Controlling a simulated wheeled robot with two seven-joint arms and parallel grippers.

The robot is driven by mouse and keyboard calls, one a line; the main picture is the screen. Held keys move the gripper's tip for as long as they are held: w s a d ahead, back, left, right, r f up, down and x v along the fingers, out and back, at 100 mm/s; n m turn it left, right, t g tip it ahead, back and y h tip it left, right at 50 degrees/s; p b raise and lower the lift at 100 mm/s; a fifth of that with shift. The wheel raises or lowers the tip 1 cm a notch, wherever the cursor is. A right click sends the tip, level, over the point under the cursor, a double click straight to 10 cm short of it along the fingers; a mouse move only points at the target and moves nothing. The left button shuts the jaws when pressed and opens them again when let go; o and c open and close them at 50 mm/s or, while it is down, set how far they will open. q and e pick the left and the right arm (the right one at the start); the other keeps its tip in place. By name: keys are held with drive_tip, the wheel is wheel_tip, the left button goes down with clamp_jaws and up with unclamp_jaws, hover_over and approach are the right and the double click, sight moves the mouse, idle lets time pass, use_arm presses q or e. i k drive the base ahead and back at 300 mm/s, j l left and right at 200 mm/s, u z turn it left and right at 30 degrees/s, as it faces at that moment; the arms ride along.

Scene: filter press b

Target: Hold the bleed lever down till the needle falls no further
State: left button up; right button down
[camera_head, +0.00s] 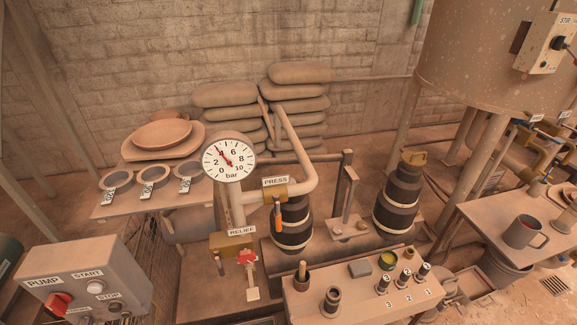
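A round white pressure gauge (229,161) marked in bar stands left of the middle. No lever labelled bleed can be read. A brass block (232,245) labelled RELIEF sits below the gauge, with a red part (247,257) and a pale tab hanging from it. A brass valve (288,191) labelled PRESS sits on the pipe, with an orange-tipped handle (278,215) hanging down. Neither of my grippers shows, and nothing is seen touching these parts.
A grey pump box (85,280) with START and STOP buttons and a red knob stands at front left. A pale bench (350,300) with numbered bottles stands at front right of the gauge. Dark banded vessels (398,200) stand behind. A mug (524,232) sits on the right table.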

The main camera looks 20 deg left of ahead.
sight(252, 294)
drive_tip(key=u, duration=1)
